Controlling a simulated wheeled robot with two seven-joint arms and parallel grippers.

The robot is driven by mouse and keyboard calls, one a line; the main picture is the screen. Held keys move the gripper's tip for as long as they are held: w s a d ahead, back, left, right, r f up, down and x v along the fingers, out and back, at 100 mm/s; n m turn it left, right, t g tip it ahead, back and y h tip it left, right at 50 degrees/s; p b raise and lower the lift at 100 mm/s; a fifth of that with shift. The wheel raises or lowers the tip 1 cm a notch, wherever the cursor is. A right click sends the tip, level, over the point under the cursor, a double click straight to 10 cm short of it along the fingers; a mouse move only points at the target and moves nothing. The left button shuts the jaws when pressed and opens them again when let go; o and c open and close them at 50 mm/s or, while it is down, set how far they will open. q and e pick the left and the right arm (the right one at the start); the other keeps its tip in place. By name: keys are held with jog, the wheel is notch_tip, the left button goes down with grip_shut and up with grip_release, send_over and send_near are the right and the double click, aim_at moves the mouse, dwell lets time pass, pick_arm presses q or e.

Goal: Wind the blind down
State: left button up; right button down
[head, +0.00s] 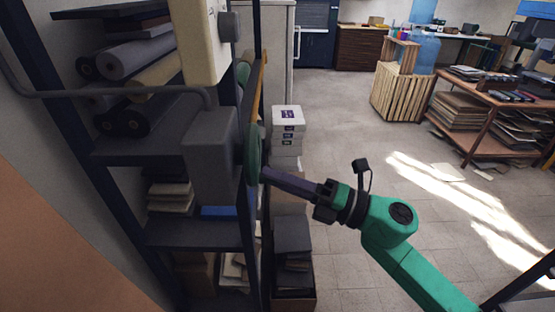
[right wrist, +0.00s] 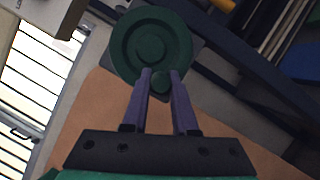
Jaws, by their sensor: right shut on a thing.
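A dark green round wheel (head: 252,150) stands edge-on at the side of a grey box (head: 210,150) on the shelf rack. In the right wrist view the wheel (right wrist: 150,40) shows face-on, with a small green knob (right wrist: 160,84) near its rim. My right gripper (head: 268,176) reaches in from the right with its purple fingers. In the right wrist view its fingertips (right wrist: 161,74) are closed on either side of the knob. A bright slatted panel (right wrist: 28,75) shows at the left there; I cannot tell if it is the blind. My left gripper is out of view.
The dark shelf rack (head: 120,150) holds rolls (head: 135,58) and stacked papers. White boxes (head: 287,120) are stacked just behind the wheel. A wooden crate (head: 402,92) and a loaded table (head: 490,110) stand farther right. The floor between is open.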

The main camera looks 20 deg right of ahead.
aim_at(259, 168)
jog(key=r+m+p, duration=0.1)
jog(key=m+p, duration=0.1)
jog(key=p, duration=0.1)
jog(key=r+m+h+p, duration=0.1)
jog(key=m+p, duration=0.1)
jog(key=p, duration=0.2)
jog(key=s+r+m+h+p, duration=0.1)
jog(key=m+p, duration=0.1)
jog(key=p, duration=0.2)
jog(key=shift+s+a+g, duration=0.1)
jog(key=shift+g, duration=0.3)
jog(key=shift+m+h+p, duration=0.3)
jog(key=shift+m+p, duration=0.2)
jog(key=shift+p, duration=0.3)
jog(key=shift+f, duration=0.1)
jog(key=c, duration=0.7)
grip_release()
jog(key=shift+f, duration=0.1)
